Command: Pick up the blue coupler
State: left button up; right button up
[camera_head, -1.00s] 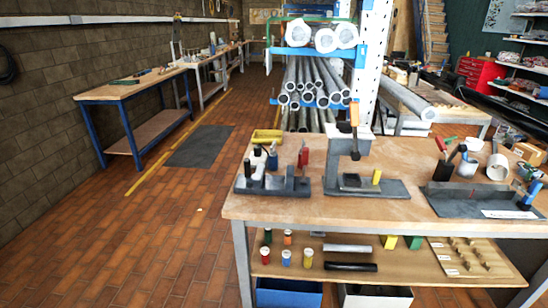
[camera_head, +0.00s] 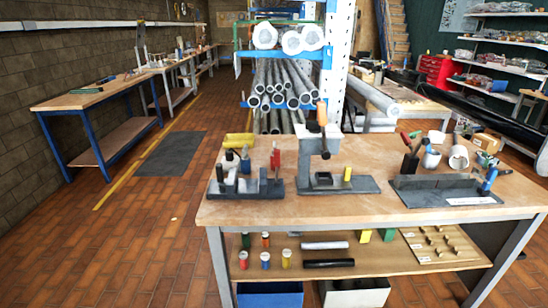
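A small blue cylinder with a pale top, which looks like the blue coupler (camera_head: 265,261), stands upright on the lower shelf (camera_head: 390,258) of the near workbench. A red one (camera_head: 243,261) stands to its left and a yellow one (camera_head: 286,260) to its right. An orange (camera_head: 265,240) and a green (camera_head: 246,241) cylinder stand behind them. Neither of my grippers is in view.
The workbench top (camera_head: 330,205) overhangs the shelf. On it stand a dark fixture (camera_head: 246,188), a press (camera_head: 318,160) and a grey tray (camera_head: 440,190). Brick floor (camera_head: 150,240) is clear to the left.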

aim_at(245, 166)
jog(key=k, duration=0.6)
jog(key=z, duration=0.8)
jog(key=i, duration=0.75)
jog(key=z, duration=0.4)
jog(key=i, duration=0.85)
jog(key=u, duration=0.9)
jog(key=i, duration=0.5)
jog(key=u, duration=0.55)
